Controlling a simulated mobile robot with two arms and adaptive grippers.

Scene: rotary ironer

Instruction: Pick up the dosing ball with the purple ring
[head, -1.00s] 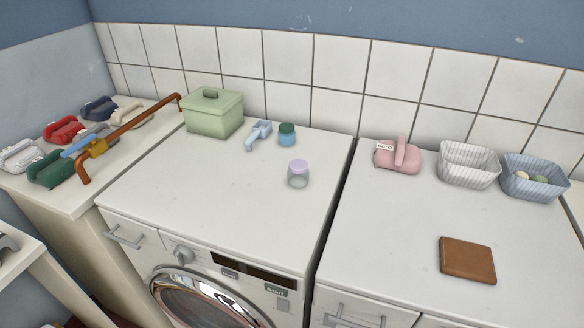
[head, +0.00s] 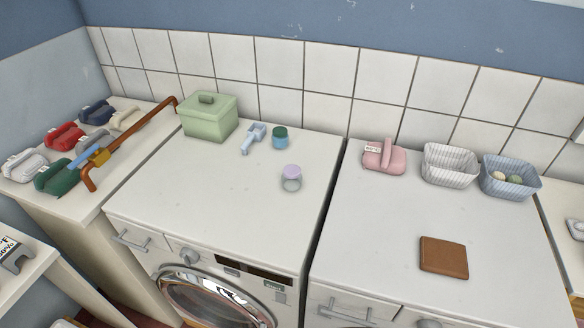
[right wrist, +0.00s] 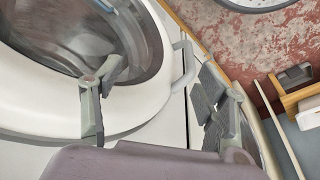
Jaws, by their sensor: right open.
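The dosing ball with the purple ring (head: 291,179) stands on top of the left washing machine (head: 215,205) in the head view, right of the middle of that top. It is a small clear container with a pale purple upper part. A blue-green container (head: 280,138) stands behind it. My right gripper (right wrist: 158,80) shows in the right wrist view with its two fingers wide apart and nothing between them. It is in front of a machine's round door, and the dosing ball is not in that view. My left gripper is not in view.
A light blue scoop (head: 254,138) and a green lidded box (head: 208,117) stand behind, left of the ball. The right machine's top holds a pink item (head: 384,157), white basket (head: 450,165), blue basket (head: 511,178) and brown wallet-like item (head: 444,257). The top before the ball is clear.

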